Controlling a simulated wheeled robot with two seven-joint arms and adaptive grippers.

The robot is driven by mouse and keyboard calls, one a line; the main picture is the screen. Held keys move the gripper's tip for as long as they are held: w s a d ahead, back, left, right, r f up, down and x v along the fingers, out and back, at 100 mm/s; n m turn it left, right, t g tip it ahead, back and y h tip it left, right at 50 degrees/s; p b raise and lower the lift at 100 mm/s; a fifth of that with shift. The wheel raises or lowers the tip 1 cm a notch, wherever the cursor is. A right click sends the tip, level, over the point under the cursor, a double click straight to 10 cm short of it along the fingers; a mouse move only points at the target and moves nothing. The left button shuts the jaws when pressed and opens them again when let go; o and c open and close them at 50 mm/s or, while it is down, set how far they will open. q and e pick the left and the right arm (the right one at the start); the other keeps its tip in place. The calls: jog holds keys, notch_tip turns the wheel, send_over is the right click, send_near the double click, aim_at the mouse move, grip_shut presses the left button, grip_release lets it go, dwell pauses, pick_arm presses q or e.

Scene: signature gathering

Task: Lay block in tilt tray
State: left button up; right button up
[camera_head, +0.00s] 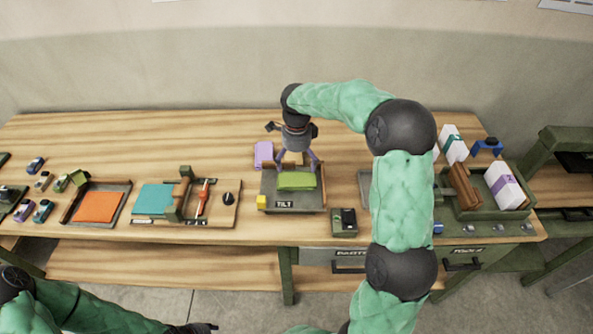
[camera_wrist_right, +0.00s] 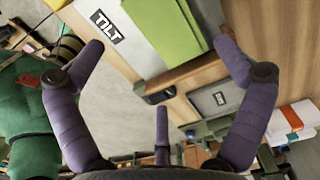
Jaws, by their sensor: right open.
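The tilt tray (camera_head: 318,199), a dark tray with a TILT label, stands at the middle of the bench. A flat light-green block (camera_head: 297,182) lies in it. The block also shows in the right wrist view (camera_wrist_right: 166,24), beside the TILT label. My right gripper (camera_head: 298,163) is over the back part of the tray, pointing down, with its purple fingers spread around empty space. The block is beyond the fingertips in the right wrist view, and contact is not clear. My left gripper (camera_head: 198,328) shows only as a dark part at the bottom edge.
A purple block (camera_head: 264,153) lies behind. Trays with orange (camera_head: 97,207) and teal (camera_head: 153,198) sheets stand left. A small dark box (camera_head: 344,222) sits front right.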

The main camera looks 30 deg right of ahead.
jog(key=shift+r, duration=1.45)
